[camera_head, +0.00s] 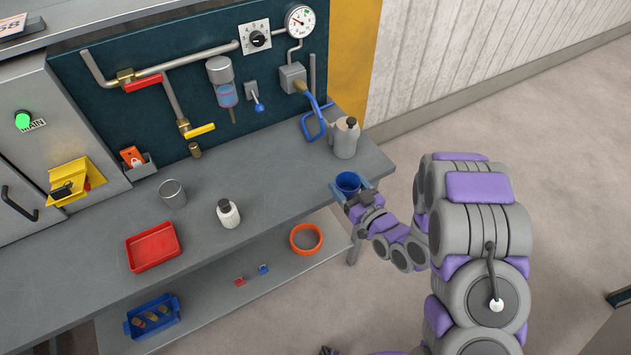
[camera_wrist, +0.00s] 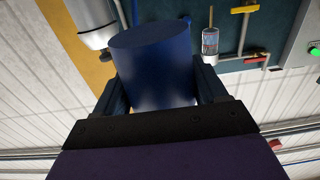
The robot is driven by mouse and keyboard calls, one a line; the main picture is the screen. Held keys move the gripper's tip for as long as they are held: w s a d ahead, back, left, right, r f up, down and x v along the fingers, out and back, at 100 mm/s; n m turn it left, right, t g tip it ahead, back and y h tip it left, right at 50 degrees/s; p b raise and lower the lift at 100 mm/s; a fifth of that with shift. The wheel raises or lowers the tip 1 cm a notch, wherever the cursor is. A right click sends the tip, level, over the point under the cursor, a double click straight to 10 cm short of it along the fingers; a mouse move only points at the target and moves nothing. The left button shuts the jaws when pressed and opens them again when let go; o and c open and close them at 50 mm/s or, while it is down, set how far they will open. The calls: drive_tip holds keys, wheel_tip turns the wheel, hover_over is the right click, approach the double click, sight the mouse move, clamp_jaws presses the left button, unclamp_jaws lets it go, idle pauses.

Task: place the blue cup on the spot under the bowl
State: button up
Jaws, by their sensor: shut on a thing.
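The blue cup (camera_head: 348,182) is held in my gripper (camera_head: 351,188) near the right end of the workbench (camera_head: 285,175), with its open top facing up. In the wrist view the cup (camera_wrist: 155,75) fills the space between the two fingers. A clear filter bowl with blue liquid (camera_head: 227,95) hangs on the back panel, left of and behind the cup, with a thin drain below it. It also shows in the wrist view (camera_wrist: 210,42). The bench top below the filter bowl looks bare. A separate orange round dish (camera_head: 306,239) sits on the lower shelf.
A grey can (camera_head: 345,138) stands on the bench just behind the cup. A white bottle (camera_head: 228,213), a metal cup (camera_head: 172,193) and a red tray (camera_head: 154,247) stand farther left. Mid-bench is clear.

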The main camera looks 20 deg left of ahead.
drive_tip(key=s+a+f+n+g+y, duration=0.2)
drive_tip(key=s+a+n+g, duration=0.1)
drive_tip(key=s, duration=0.6)
drive_tip(key=a+g, duration=0.1)
drive_tip(key=a, duration=0.1)
drive_tip(key=shift+a+n+g+y+p, duration=0.3)
drive_tip(key=shift+a+g+y, duration=0.1)
drive_tip(key=shift+w+f, duration=0.1)
drive_tip(key=w+a, duration=0.1)
drive_tip(key=w, duration=0.3)
drive_tip(key=w+a+f, duration=0.1)
drive_tip(key=w+a, duration=0.1)
drive_tip(key=w, duration=0.2)
drive_tip(key=w+a, duration=0.2)
drive_tip(key=w, duration=0.3)
drive_tip(key=shift+f+b, duration=0.25)
drive_tip(key=shift+b, duration=0.15)
drive_tip(key=shift+w+a, duration=0.3)
drive_tip(key=shift+w, duration=0.4)
drive_tip(key=shift+w+f, duration=0.15)
drive_tip(key=shift+f, duration=0.65)
drive_tip(key=shift+w+f, duration=0.1)
drive_tip(key=shift+f, duration=0.7)
drive_tip(key=shift+f, duration=0.15)
drive_tip(key=o, duration=1)
